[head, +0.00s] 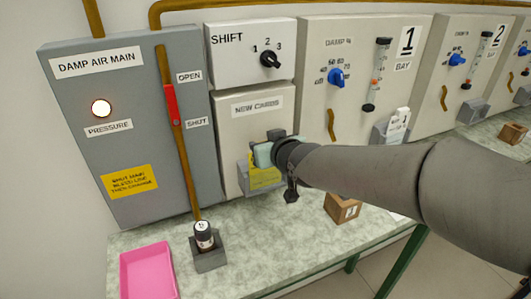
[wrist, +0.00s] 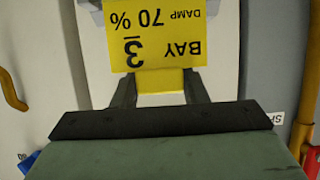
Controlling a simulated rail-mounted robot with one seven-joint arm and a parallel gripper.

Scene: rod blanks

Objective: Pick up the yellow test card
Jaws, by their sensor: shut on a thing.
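A yellow card (wrist: 157,38) fills the upper middle of the wrist view and reads "BAY 3 DAMP 70 %" upside down. A narrower yellow part (wrist: 170,80) shows below it, between the two dark fingers. My gripper (wrist: 160,88) is shut on the yellow card, one finger on each side. In the head view my gripper (head: 263,156) is at the grey holder (head: 263,189) under the "NEW CARDS" label. Yellow (head: 265,177) shows there just below the gripper. The fingertips are mostly hidden in the head view, and I cannot tell whether the card is clear of the holder.
A pink tray (head: 148,270) and a dark jar (head: 203,235) in a grey stand are on the bench at the left. A wooden block (head: 342,207) stands below my arm. A red lever (head: 171,105) and the damp dial (head: 336,77) are on the panels beside the holder.

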